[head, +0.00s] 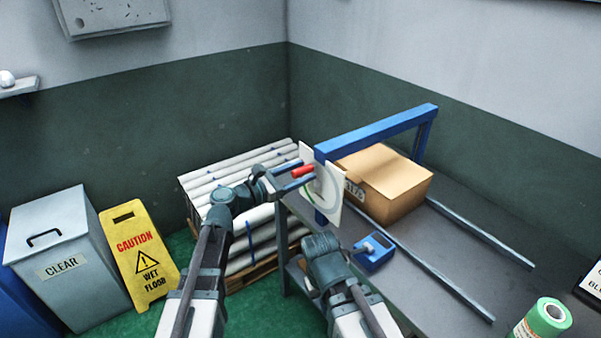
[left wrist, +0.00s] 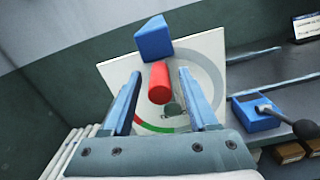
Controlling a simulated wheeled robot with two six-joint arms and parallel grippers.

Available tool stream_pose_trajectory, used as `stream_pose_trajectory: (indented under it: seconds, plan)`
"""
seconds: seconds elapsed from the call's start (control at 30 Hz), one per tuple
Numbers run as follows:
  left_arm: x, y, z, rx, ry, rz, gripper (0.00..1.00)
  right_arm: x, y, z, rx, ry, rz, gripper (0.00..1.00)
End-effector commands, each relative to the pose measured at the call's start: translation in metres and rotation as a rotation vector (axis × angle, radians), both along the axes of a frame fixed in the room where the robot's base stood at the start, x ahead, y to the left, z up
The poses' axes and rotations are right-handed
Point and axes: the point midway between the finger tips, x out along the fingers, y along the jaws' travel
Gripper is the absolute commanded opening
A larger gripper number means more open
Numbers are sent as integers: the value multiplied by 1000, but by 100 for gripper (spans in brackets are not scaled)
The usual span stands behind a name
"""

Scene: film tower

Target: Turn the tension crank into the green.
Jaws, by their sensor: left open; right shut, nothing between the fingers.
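The red crank handle (head: 303,171) sticks out from a white dial plate (head: 330,202) on the blue frame's near post. In the left wrist view the red handle (left wrist: 159,83) lies between my left gripper's two open fingers (left wrist: 158,95), with gaps on both sides. The plate (left wrist: 117,72) has a grey arc on the right and a green band (left wrist: 155,129) low down, partly hidden by my fingers. I cannot read a pointer. In the head view my left gripper (head: 293,178) is at the handle.
The blue frame (head: 385,130) stands over a dark table (head: 455,255) with two metal rails. A cardboard box (head: 395,185) and a blue device (head: 374,252) sit near the plate. White rolls (head: 240,183) are stacked on a pallet behind. A yellow wet-floor sign (head: 143,255) stands left.

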Motion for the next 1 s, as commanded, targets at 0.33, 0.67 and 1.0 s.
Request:
stream_pose_trajectory:
  seconds: [0.33, 0.67, 1.0]
  plan:
    - [1, -2, 0, 0, 0, 0, 54, 0, 0, 0, 0, 0, 0, 0]
    - [1, -1, 0, 0, 0, 0, 0, 0, 0, 0, 0, 0, 0, 0]
    - [1, -1, 0, 0, 0, 0, 0, 0, 0, 0, 0, 0, 0, 0]
